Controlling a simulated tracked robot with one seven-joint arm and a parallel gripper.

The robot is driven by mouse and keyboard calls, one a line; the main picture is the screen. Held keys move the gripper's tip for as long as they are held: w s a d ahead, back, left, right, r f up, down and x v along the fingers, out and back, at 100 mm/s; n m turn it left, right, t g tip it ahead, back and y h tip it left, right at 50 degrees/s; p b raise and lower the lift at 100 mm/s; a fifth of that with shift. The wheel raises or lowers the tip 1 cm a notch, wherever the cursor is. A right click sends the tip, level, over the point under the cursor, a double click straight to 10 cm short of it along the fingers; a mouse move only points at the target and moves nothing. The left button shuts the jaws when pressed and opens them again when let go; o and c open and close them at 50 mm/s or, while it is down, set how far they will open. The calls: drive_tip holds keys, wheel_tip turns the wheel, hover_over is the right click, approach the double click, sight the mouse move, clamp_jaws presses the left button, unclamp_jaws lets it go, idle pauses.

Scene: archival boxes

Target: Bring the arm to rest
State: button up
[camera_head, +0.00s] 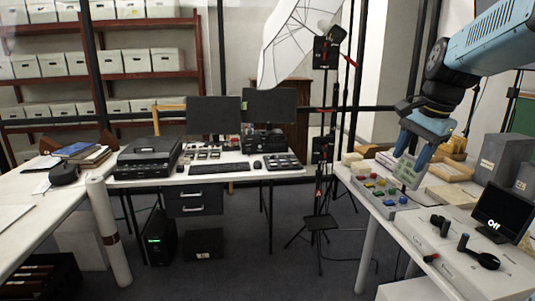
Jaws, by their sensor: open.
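My arm, blue and black, reaches in from the upper right of the head view. My gripper (411,151) points downward above the right-hand table (362,190), with its two blue fingers spread apart. A small pale grey-green panel (408,173) shows just below the fingertips, over the control box. I cannot tell whether it touches the fingers.
A grey control panel (480,250) with knobs, a monitor reading "Off" (502,208) and grey boxes (503,157) crowd the right table. A light stand with a white umbrella (297,40) stands left of my arm. The middle desk (215,160) holds monitors and a keyboard.

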drive_tip(key=s+a+f+n+t, duration=0.1)
drive_tip(key=s+a+f+n, duration=0.1)
drive_tip(key=s+a+n, duration=0.2)
drive_tip(key=s+a+f+n+t+h, duration=0.1)
drive_tip(key=s+a+f+n, duration=0.1)
drive_tip(key=s+a+n, duration=0.3)
drive_tip(key=s+n, duration=0.3)
drive_tip(key=s, duration=0.2)
drive_tip(key=shift+f+t, duration=0.3)
drive_tip(key=shift+t, duration=0.1)
drive_tip(key=shift+c, duration=0.7)
drive_tip(key=shift+d, duration=0.1)
